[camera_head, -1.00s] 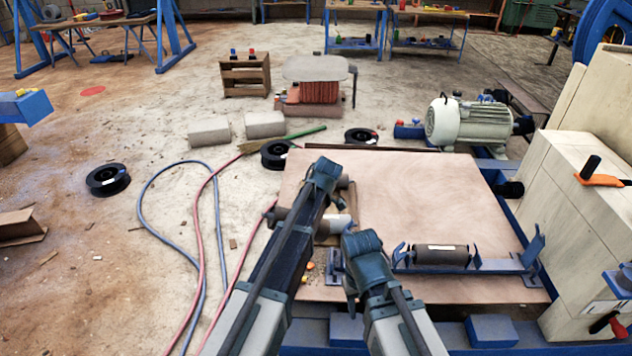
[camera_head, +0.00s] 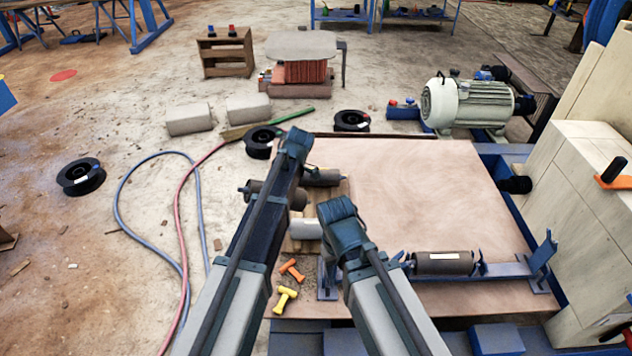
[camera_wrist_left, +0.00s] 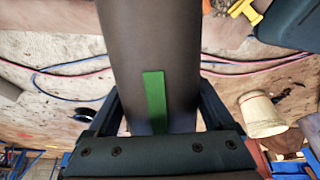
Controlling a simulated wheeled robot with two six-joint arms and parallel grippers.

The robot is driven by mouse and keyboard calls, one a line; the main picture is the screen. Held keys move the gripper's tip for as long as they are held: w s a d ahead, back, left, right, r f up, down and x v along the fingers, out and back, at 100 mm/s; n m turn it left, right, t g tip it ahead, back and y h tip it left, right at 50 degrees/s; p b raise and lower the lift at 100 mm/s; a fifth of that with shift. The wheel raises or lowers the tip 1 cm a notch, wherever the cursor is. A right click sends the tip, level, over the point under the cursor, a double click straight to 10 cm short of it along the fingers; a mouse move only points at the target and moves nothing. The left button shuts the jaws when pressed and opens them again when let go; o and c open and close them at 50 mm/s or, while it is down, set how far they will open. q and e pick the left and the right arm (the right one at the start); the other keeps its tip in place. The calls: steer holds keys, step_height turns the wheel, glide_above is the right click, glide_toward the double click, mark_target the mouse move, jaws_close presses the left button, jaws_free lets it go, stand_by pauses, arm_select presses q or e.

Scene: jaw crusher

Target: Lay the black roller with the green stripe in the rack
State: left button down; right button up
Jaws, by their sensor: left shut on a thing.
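My left gripper (camera_wrist_left: 160,125) is shut on the black roller with the green stripe (camera_wrist_left: 150,45); the stripe faces the camera in the left wrist view. In the head view the left hand (camera_head: 295,150) hides its own fingers, and a dark roller (camera_head: 262,192) shows behind that arm, apparently the held one. The blue rack (camera_head: 500,270) stands on the plywood board at the right and bears a dark roller with a white label (camera_head: 443,263). My right gripper (camera_head: 340,215) is in front of the rack's left part; its fingers are hidden.
Another dark roller (camera_head: 322,178) and a pale roller (camera_head: 306,229) lie near the board's left side. Orange (camera_head: 292,269) and yellow (camera_head: 285,298) small pieces lie near the rack's left end. The plywood board (camera_head: 430,190) is clear behind the rack.

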arm_select(q)
steer(key=w+d+f+m+t+h+b, duration=0.1)
steer(key=w+d+f+t+h+b, duration=0.1)
steer(key=w+d+f+b, duration=0.2)
steer(key=w+d+f+m+t+h+b, duration=0.1)
steer(key=w+d+f+h+b, duration=0.2)
steer(key=w+d, duration=0.6)
step_height(320, 180, down, 2)
steer(key=shift+w+m+t+b, duration=0.4)
steer(key=shift+w, duration=0.85)
arm_select(e)
step_height(320, 180, down, 8)
steer(key=shift+f, duration=0.15)
arm_select(q)
steer(key=shift+f, duration=0.15)
arm_select(e)
steer(key=shift+f, duration=0.1)
arm_select(q)
steer(key=shift+f+b, duration=2.8)
steer(key=shift+b, duration=0.15)
arm_select(e)
steer(key=shift+a+f, duration=0.1)
steer(key=shift+f, duration=2.7)
arm_select(q)
steer(key=shift+f+b, duration=0.45)
arm_select(e)
steer(key=shift+f, duration=0.45)
